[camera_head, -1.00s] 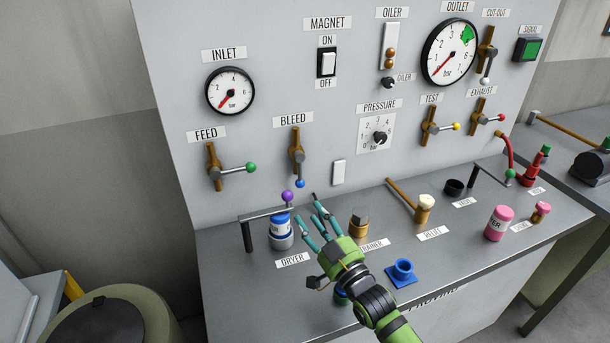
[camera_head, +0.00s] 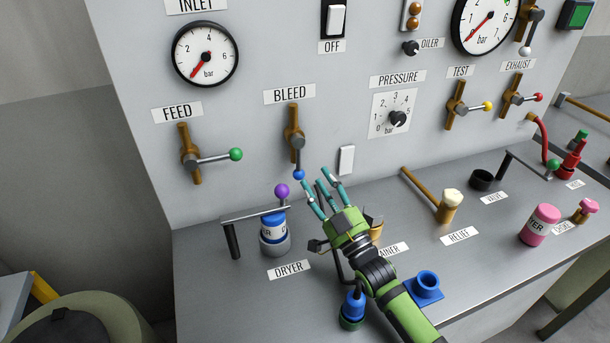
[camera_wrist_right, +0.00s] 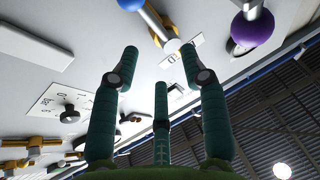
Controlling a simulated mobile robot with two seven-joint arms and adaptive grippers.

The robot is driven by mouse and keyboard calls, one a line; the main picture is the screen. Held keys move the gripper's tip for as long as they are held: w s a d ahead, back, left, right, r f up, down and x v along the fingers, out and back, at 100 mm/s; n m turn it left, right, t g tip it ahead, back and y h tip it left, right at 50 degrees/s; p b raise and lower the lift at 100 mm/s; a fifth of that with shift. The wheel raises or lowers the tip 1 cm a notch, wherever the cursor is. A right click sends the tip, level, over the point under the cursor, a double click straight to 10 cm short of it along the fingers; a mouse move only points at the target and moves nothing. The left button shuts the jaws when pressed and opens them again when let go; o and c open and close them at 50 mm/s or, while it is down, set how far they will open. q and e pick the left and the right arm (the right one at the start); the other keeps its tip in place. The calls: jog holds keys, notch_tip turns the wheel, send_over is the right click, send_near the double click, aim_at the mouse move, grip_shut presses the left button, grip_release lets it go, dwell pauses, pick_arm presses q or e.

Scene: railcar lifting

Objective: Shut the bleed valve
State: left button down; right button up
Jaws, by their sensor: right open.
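The bleed valve (camera_head: 294,130) is a brass body on the grey panel under the BLEED label. Its grey lever hangs straight down, in line with the body, and ends in a blue ball (camera_head: 299,174). The ball also shows at the top edge of the wrist view (camera_wrist_right: 130,4), beside the valve's brass body (camera_wrist_right: 157,22). My right gripper (camera_head: 322,188) is open and empty, its teal fingers spread and pointing up toward the panel. Its fingertips are just below and right of the blue ball; contact cannot be told. My left gripper is not in view.
The dryer's purple ball (camera_head: 282,191) and blue-and-white canister (camera_head: 273,226) stand on the bench just left of my fingers. The feed valve's green ball (camera_head: 236,154) is left of the bleed lever. A white switch (camera_head: 346,159) is to its right.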

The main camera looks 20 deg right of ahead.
aim_at(299, 159)
jog(key=f+b+x, duration=0.1)
jog(key=b+x, duration=0.1)
jog(key=x, duration=0.4)
jog(key=shift+w, duration=0.6)
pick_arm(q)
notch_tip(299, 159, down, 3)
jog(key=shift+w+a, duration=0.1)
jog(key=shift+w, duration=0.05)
pick_arm(e)
jog(key=shift+a, duration=0.1)
grip_shut()
